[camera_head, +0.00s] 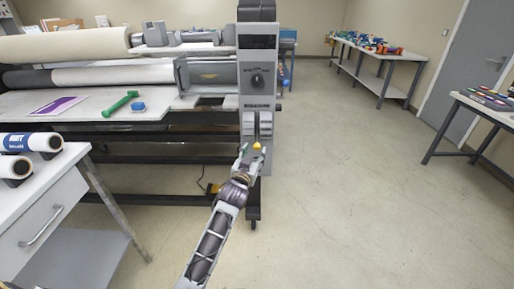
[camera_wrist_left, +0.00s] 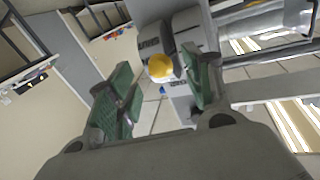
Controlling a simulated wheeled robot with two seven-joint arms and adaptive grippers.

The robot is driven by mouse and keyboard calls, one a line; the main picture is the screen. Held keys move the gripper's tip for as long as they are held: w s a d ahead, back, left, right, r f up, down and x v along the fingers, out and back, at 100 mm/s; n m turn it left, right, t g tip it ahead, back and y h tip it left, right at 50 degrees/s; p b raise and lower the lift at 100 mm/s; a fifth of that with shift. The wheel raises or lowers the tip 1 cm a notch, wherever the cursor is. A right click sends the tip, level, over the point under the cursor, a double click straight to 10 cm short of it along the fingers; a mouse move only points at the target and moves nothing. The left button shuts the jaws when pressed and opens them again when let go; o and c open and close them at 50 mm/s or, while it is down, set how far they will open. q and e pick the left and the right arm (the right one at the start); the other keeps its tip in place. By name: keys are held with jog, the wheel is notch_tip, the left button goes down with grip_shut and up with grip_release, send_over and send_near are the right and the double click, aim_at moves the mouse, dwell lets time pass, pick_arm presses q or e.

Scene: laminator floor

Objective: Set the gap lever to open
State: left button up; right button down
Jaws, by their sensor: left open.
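The gap lever shows as a yellow knob (camera_head: 257,146) low on the front of the laminator's grey control column (camera_head: 258,98). In the left wrist view the yellow knob (camera_wrist_left: 160,66) is between the two green finger pads, nearer the right one. My left gripper (camera_head: 250,156) is open at the knob. I cannot tell whether either pad touches it. The lever's shaft is mostly hidden, and its set position cannot be read. My right gripper is not in view.
A dial (camera_head: 258,81) and two grey paddles (camera_head: 257,124) sit above the knob on the column. A white side table (camera_head: 62,190) stands at the left. The floor to the right is clear.

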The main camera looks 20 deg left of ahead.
aim_at(256, 149)
pick_arm(q)
jog(key=shift+w, duration=2.4)
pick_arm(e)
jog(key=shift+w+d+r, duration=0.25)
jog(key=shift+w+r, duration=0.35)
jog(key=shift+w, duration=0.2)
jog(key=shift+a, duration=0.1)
pick_arm(q)
jog(key=c, duration=1.1)
grip_shut()
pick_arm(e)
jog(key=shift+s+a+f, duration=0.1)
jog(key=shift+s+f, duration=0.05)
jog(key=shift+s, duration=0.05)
